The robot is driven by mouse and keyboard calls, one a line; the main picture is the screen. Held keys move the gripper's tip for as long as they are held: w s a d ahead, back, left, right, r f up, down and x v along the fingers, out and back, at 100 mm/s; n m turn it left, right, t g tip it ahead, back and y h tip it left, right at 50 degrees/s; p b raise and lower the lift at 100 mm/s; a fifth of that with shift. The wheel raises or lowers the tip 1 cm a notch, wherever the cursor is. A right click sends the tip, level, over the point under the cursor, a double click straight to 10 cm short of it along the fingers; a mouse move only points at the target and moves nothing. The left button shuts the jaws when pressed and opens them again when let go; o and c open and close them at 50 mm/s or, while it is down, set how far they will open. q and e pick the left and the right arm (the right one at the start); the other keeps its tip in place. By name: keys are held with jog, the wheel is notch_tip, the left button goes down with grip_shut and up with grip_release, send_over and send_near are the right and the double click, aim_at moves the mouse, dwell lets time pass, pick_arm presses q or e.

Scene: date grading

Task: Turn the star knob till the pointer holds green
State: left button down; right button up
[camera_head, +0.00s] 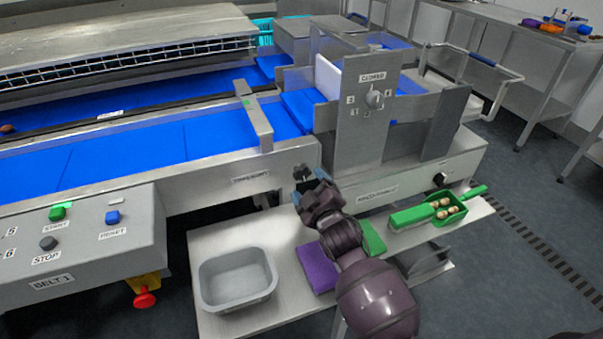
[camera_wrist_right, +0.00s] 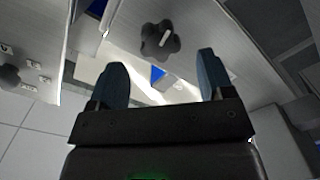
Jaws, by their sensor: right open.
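The dark, lobed star knob (camera_wrist_right: 160,42) shows in the right wrist view on a metal face, with a pale bar across its middle. My right gripper (camera_wrist_right: 161,80) is open. Its two blue-grey fingertips are spread below the knob in that picture, and nothing is between them. In the head view my right gripper (camera_head: 309,184) is at the end of the belt frame, and I cannot clearly tell the knob from the fingers there. I cannot make out a pointer. My left gripper is out of view.
A grey bin (camera_head: 238,279), a purple pad (camera_head: 316,266) and a green scoop (camera_head: 420,214) with several round items lie on the low shelf. An upright plate (camera_head: 362,130) with a numbered dial stands behind. A black knob (camera_head: 440,180) is farther right. The control box (camera_head: 85,245) is left.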

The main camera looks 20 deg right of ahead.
aim_at(303, 175)
jog(key=w, duration=0.3)
jog(key=shift+w+a+f, duration=0.1)
jog(key=shift+w+f, duration=0.05)
jog(key=shift+w, duration=0.2)
jog(key=shift+w+b, duration=0.35)
jog(key=shift+w, duration=0.55)
jog(key=c, duration=0.9)
jog(key=shift+r+m+p, duration=0.45)
jog(key=shift+m+p, duration=0.25)
jog(key=shift+m, duration=0.9)
jog(key=shift+f+m+p, duration=0.1)
jog(key=shift+m+p, duration=0.2)
jog(key=shift+p, duration=0.1)
jog(key=shift+f, duration=0.25)
